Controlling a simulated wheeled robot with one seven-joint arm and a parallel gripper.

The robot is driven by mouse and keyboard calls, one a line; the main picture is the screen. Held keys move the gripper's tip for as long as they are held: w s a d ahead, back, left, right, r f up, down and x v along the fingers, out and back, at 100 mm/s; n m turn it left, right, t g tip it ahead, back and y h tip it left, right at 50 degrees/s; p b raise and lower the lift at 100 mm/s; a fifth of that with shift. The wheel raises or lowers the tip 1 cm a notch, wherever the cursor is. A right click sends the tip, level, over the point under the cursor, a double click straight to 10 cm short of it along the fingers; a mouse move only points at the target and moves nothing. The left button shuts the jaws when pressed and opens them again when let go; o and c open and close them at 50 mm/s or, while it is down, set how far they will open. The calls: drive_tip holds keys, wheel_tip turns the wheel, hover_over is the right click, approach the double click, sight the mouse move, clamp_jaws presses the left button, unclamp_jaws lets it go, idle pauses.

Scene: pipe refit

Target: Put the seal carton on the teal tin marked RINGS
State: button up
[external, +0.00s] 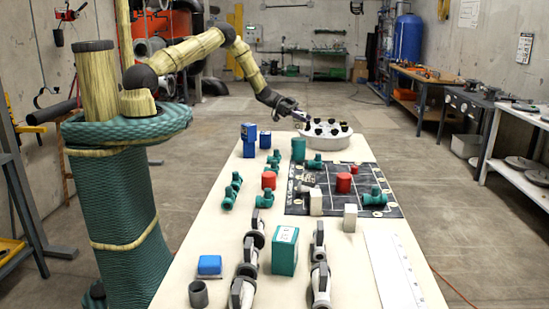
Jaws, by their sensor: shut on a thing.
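My gripper (304,118) is at the far end of the table, by the left rim of a white round basin. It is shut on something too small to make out. A teal box-shaped container (285,252) with a pale label on top stands upright at the near middle of the table. A teal cylinder (298,150) stands further back, below my gripper in the picture. I cannot read RINGS on either. I cannot tell which thing is the seal carton; two blue upright packages (249,141) stand at the back left, and two pale blocks (350,217) stand near the mat.
The white basin (335,141) holds several dark round things. A black gridded mat (318,203) carries red cylinders and teal fittings. Grey valve-like parts (319,270) flank the teal box. A blue block (209,265) and grey ring (198,293) lie front left; a white ruled sheet (393,270) lies right.

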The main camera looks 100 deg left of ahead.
sight(305, 127)
wheel_tip(305, 127, down, 4)
drive_tip(key=shift+r+p, duration=0.2)
drive_tip(key=shift+p, duration=0.3)
drive_tip(key=shift+f+b, duration=0.4)
drive_tip(key=shift+f, duration=0.1)
drive_tip(key=o, duration=1)
drive_tip(key=shift+c, duration=0.2)
